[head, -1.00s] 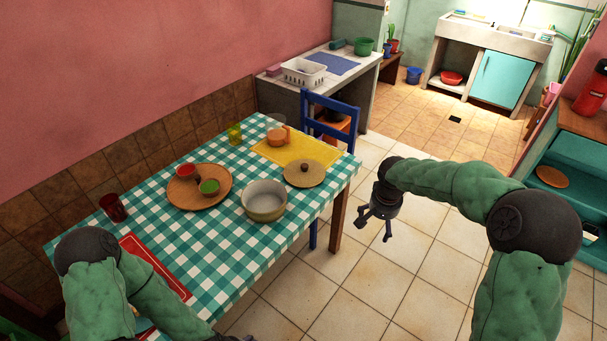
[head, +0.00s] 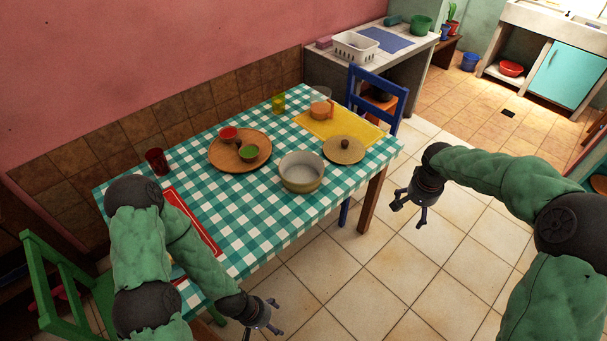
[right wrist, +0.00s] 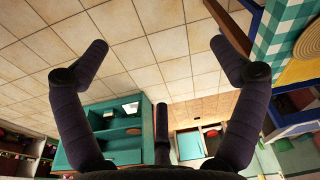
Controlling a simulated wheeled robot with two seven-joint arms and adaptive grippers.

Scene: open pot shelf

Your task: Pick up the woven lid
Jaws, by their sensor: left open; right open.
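The woven lid (head: 343,150) is a round tan disc with a dark knob. It lies on the checked table near its right end, partly over the yellow mat and to the right of an open pot (head: 301,172). Part of it also shows at the right edge of the right wrist view (right wrist: 302,65). My right gripper (head: 410,211) is open and empty, off the table's right side above the floor, to the right of and below the lid in the head view. My left gripper (head: 265,327) is open and empty near the table's front edge, well away from the lid.
The checked table (head: 240,210) also bears a wooden tray (head: 227,162) with red and green cups, a dark red cup (head: 157,161), a yellow mat (head: 322,128) with an orange mug (head: 321,110), and a red mat (head: 192,221). A blue chair (head: 390,91) stands at the far end. Tiled floor lies clear on the right.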

